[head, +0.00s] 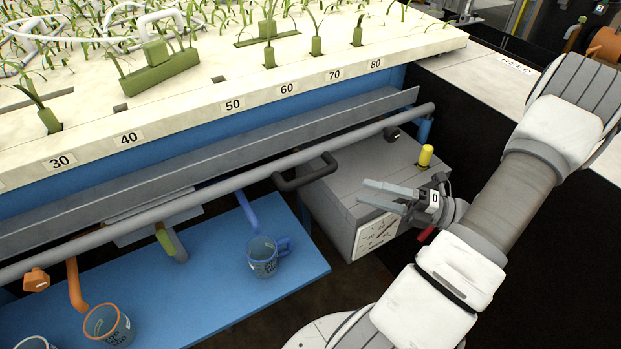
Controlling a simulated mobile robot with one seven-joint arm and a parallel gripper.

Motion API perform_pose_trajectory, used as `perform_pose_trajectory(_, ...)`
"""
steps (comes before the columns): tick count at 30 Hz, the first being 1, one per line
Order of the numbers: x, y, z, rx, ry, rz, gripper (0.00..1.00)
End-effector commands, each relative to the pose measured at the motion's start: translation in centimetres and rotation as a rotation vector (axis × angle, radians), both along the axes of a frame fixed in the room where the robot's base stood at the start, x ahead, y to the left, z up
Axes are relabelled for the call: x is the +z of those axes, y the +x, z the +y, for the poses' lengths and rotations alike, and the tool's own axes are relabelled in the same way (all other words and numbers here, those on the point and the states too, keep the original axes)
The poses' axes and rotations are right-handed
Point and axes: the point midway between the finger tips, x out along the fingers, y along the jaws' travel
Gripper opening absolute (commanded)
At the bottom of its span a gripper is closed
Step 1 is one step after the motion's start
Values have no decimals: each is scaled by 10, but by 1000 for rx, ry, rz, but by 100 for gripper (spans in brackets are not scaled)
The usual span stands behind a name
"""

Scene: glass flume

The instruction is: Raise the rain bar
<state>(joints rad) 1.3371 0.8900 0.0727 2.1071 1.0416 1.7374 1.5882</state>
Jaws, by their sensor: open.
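No part in view is labelled as the rain bar. A long grey pipe (215,187) runs along the front of the planting bed, below a grey ledge, and a dark U-shaped handle (304,180) sticks out from it. My gripper (362,192) is open and empty, its fingers pointing left. It is to the right of the handle, apart from it in the picture, and appears over the front of a grey box (370,165). The box has a yellow knob (425,155) on top and a dial (375,233) on its front, partly covered by my gripper.
The planting bed (200,100) carries green plants and numbers 30 to 80. Below, a blue shelf (215,295) holds a blue-handled cup (265,257) and an orange-rimmed cup (108,326) under coloured spouts. A red part (427,234) shows below my gripper. A pale counter lies at right.

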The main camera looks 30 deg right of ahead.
Motion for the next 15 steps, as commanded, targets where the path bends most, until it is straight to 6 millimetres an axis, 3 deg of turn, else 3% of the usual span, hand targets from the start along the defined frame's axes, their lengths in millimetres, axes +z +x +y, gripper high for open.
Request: perform_pose_trajectory(15,13,72,80,5,-2,-1,54)
